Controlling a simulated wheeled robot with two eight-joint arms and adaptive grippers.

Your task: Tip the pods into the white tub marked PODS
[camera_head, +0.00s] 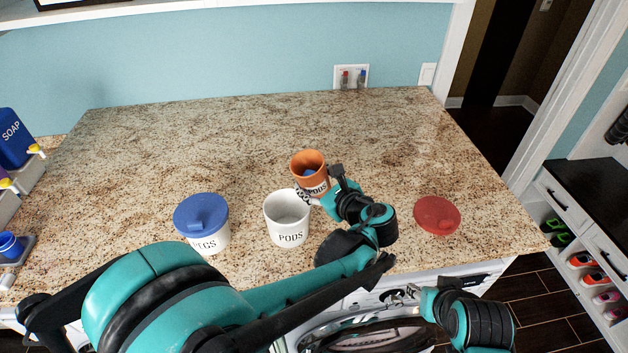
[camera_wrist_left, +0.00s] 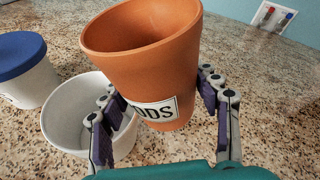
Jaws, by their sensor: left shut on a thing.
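An orange terracotta cup (camera_head: 309,158) with a PODS label is held between the fingers of my left gripper (camera_head: 318,190), above the counter. Something blue shows inside it in the head view. The cup (camera_wrist_left: 150,65) leans slightly in the left wrist view, where its contents are hidden. The white tub marked PODS (camera_head: 288,225) stands open and upright on the counter, just left of and nearer than the cup; its visible inside looks empty. It also shows behind the left finger in the wrist view (camera_wrist_left: 62,128). My right gripper (camera_head: 400,293) is low, in front of the washer; its jaws are unclear.
A white tub with a blue lid (camera_head: 203,220), its label partly readable, stands left of the PODS tub. A red lid (camera_head: 437,215) lies on the counter at right. A blue SOAP container (camera_head: 14,140) stands at far left. The back of the granite counter (camera_head: 230,130) is clear.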

